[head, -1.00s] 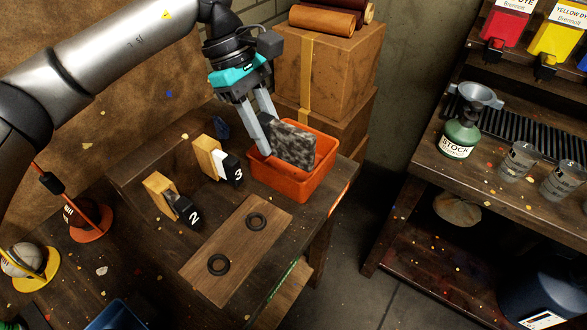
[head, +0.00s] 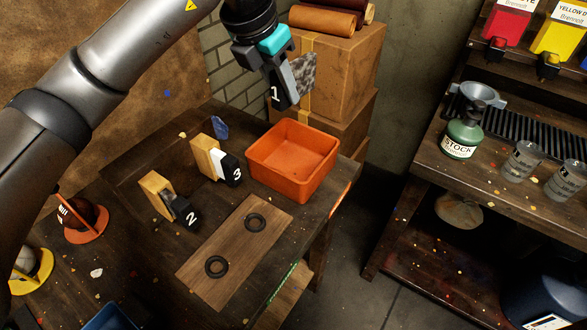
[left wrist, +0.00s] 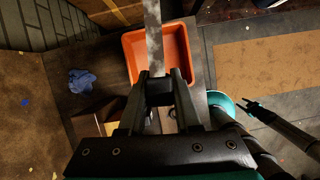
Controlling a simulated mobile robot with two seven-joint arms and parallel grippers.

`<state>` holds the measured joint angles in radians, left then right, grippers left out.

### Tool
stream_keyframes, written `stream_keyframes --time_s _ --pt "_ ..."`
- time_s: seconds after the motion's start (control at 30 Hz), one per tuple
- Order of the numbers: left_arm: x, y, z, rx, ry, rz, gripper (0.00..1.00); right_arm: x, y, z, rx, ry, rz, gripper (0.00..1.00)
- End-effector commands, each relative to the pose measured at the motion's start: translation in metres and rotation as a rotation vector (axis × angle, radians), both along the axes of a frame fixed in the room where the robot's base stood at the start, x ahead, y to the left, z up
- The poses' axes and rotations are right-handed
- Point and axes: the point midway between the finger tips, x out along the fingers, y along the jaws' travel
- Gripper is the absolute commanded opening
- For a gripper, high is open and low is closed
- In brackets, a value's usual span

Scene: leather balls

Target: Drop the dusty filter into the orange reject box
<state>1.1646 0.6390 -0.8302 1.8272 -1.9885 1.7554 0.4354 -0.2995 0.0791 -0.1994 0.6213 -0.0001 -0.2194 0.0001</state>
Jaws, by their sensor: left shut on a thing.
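The mottled grey filter (head: 303,72) hangs in the air above the back of the orange reject box, apart from it. My left gripper (head: 277,82) is shut on it; a black piece with a white 1 shows at the fingers. In the left wrist view the filter (left wrist: 154,45) shows edge-on beyond the fingers (left wrist: 158,88), over the box. The orange reject box (head: 292,186) stands upright on the workbench and its visible inside is empty. It also shows in the left wrist view (left wrist: 133,62). A small dark two-pronged shape (left wrist: 252,104) looks like my right gripper; its opening is unclear.
Blocks numbered 2 (head: 157,190) and 3 (head: 207,157) stand left of the box. A wooden board (head: 232,250) with two black rings lies in front. Stacked cardboard boxes (head: 340,70) rise behind. A blue cloth (head: 221,128) lies behind block 3.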

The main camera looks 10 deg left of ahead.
Motion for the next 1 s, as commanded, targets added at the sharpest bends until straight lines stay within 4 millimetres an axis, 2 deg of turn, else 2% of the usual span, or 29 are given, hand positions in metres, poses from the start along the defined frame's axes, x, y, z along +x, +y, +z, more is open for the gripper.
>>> stream_keyframes --time_s 0.17,0.27,0.7,0.83,1.0 --pt "0.004 0.0 0.002 -0.001 0.001 0.097 0.0 0.0 0.002 -0.001 0.002 -0.001 -0.001 0.5" --pt "0.005 0.001 -0.01 0.001 0.004 0.113 0.0 0.0 0.002 -0.003 0.002 -0.001 -0.001 0.5" --pt "0.004 0.001 -0.124 0.0 0.007 0.111 0.0 0.0 0.002 -0.02 0.002 0.001 0.0 0.5" --pt "0.004 0.001 -0.146 0.0 0.005 0.11 0.0 -0.001 0.002 -0.022 0.002 0.001 0.0 0.5" --pt "0.005 0.001 -0.156 0.0 0.002 0.111 0.0 -0.001 0.001 -0.024 0.001 0.002 0.0 0.5"
